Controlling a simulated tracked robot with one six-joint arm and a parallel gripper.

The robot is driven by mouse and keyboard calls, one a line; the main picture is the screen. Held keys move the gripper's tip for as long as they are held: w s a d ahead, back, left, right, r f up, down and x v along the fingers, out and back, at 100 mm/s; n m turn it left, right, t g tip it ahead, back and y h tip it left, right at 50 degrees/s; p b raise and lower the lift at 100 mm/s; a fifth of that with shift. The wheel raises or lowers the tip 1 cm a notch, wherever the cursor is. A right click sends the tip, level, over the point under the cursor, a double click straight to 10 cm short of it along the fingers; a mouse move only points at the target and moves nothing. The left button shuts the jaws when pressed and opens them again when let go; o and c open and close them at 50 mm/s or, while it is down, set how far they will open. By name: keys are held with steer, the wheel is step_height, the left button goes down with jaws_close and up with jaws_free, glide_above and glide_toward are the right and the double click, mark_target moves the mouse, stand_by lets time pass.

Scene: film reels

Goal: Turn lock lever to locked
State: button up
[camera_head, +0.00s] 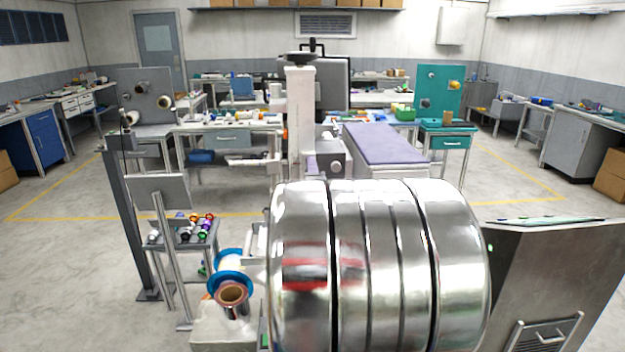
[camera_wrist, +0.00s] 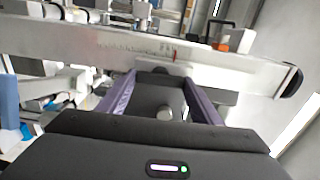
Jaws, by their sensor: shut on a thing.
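In the wrist view, my gripper (camera_wrist: 163,78) has two purple fingers pointing away from the camera. They are shut on a dark part, which looks like the lock lever (camera_wrist: 154,75), at the front of a long silver bar (camera_wrist: 80,42). The bar carries fine scale marks and a red mark, and has a black end cap at right. I cannot pick out the lever or my gripper in the head view.
In the head view, a big shiny ribbed metal cylinder (camera_head: 345,265) fills the front middle. A blue-rimmed spool (camera_head: 231,294) is left of it, and a steel cabinet (camera_head: 550,270) stands at right. A tall white column (camera_head: 300,120) rises behind.

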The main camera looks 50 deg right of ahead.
steer(key=shift+s+f+m, duration=0.1)
steer(key=shift+f+m, duration=0.2)
steer(key=o, duration=0.8)
steer(key=shift+c, duration=0.2)
steer(key=shift+r, duration=0.15)
steer(key=shift+a, duration=0.1)
steer(key=v, duration=1.3)
steer(key=shift+s+a, duration=0.2)
steer(key=shift+s, duration=0.1)
